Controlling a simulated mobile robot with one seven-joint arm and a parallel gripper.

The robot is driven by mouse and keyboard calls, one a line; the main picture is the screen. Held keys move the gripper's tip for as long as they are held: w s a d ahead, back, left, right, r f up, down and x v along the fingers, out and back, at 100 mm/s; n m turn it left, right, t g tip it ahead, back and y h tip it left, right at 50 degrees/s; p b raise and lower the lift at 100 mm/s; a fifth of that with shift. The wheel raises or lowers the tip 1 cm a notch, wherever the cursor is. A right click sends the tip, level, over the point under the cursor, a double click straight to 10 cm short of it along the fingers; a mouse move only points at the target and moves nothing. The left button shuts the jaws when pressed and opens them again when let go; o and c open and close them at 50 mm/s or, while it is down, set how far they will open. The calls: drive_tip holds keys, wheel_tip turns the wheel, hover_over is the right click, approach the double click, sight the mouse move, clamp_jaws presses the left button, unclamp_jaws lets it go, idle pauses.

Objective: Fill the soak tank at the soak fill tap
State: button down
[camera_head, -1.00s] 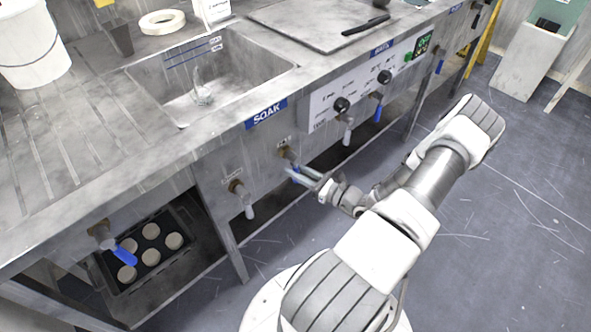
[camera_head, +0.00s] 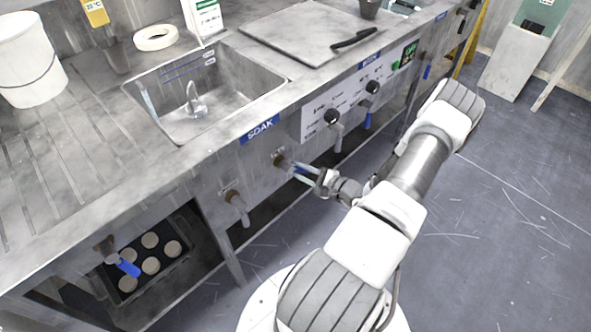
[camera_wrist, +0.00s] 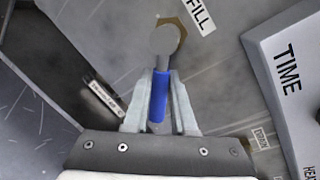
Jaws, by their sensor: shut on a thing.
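The soak tank (camera_head: 240,72) is a steel basin sunk into the counter, with a blue SOAK label (camera_head: 259,130) on the front below it. A small spout (camera_head: 194,98) stands inside; I cannot tell the water level. The soak fill tap (camera_head: 281,160) sits on the front panel, right of a grey-handled tap. In the wrist view, its blue lever (camera_wrist: 158,96) lies between the fingers of my gripper (camera_wrist: 160,112), beside a FILL label (camera_wrist: 195,14). My gripper is shut on this lever, which points sideways to the right in the head view.
A grey-handled tap (camera_head: 235,201) is left of the fill tap; a blue-handled tap (camera_head: 122,262) is farther left. A control panel (camera_head: 345,100) with knobs and more taps is to the right. A white bucket (camera_head: 27,60) stands on the counter.

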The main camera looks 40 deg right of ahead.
drive_tip(key=shift+d+r+n+h, duration=0.25)
drive_tip(key=shift+r+n+h, duration=0.05)
drive_tip(key=shift+n, duration=0.5)
drive_tip(key=c, duration=0.7)
unclamp_jaws()
drive_tip(key=shift+c, duration=0.2)
drive_tip(key=shift+s, duration=0.1)
drive_tip(key=p+v, duration=0.3)
drive_tip(key=v, duration=1.4)
drive_tip(key=shift+d+r, duration=0.15)
drive_tip(key=shift+r, duration=0.05)
drive_tip(key=shift+s, duration=0.15)
